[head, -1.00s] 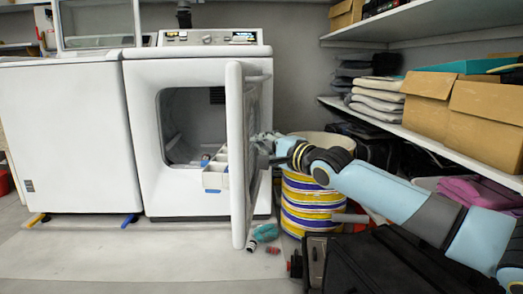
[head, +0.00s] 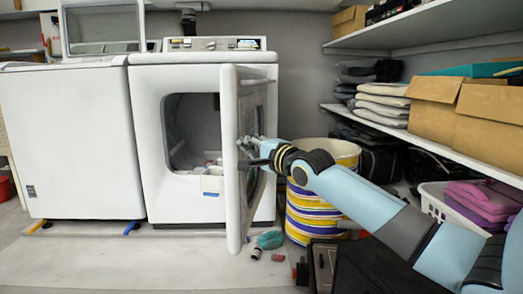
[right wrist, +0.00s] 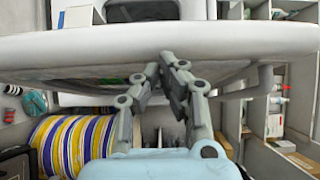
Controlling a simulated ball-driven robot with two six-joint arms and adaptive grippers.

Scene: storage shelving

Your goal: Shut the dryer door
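The white dryer (head: 185,75) stands in the middle of the head view with its round-cornered opening (head: 190,125) uncovered. Its door (head: 231,160) stands open towards me, seen nearly edge-on, attached on the dryer's right side. My right gripper (head: 248,148) is at the door's right-hand face, very near or touching it. In the right wrist view the door (right wrist: 90,48) spans the top as a pale band. The gripper's fingertips (right wrist: 161,68) come together at the door, with nothing seen between them. My left gripper is out of view.
A white washer (head: 70,140) stands left of the dryer. A striped drum (head: 315,215) is right of the door. Small bottles (head: 268,241) lie on the floor below it. Shelves with cardboard boxes (head: 485,115) and a laundry basket (head: 440,205) line the right. Floor at front left is clear.

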